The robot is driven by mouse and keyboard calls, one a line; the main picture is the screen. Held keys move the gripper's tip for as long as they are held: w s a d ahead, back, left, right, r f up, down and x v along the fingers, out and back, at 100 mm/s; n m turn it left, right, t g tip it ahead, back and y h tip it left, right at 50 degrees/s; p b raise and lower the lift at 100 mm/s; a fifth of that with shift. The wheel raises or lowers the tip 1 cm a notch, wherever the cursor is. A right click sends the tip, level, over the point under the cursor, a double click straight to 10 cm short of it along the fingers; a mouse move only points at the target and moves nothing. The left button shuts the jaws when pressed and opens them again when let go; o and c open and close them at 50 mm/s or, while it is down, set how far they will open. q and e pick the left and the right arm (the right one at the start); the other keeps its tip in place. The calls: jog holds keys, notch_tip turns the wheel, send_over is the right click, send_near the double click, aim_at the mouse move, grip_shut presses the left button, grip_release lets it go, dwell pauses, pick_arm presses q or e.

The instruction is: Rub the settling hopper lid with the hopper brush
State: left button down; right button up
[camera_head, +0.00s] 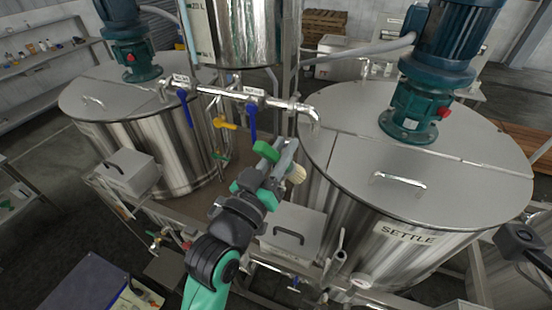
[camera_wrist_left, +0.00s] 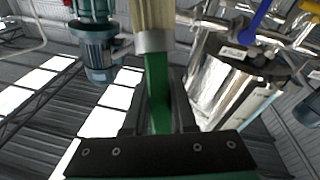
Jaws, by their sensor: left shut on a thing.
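My left gripper (camera_head: 272,172) is shut on the hopper brush, held in the air in front of the gap between the two big tanks. The brush has pale bristles (camera_head: 297,173) in the head view. In the left wrist view its green handle (camera_wrist_left: 158,95) runs between the fingers to a metal collar and pale bristles (camera_wrist_left: 154,14). The settling hopper lid (camera_head: 300,218) is the flat grey top with a dark handle on the box beside the SETTLE tank. The brush is beyond and above this lid, apart from it.
The large SETTLE tank (camera_head: 345,180) stands at right with a green motor on top. Another tank (camera_head: 95,110) stands at left with a second lidded box (camera_head: 125,170). Pipes with blue and yellow valve handles (camera_head: 252,122) cross just behind the gripper.

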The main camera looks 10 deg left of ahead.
pick_arm(q)
jog(key=shift+s+f, duration=0.15)
jog(key=shift+f, duration=0.05)
jog(key=shift+a+f, duration=0.1)
jog(key=shift+f, duration=0.25)
notch_tip(320, 180, down, 4)
jog(key=b, duration=0.3)
jog(key=shift+s, duration=0.1)
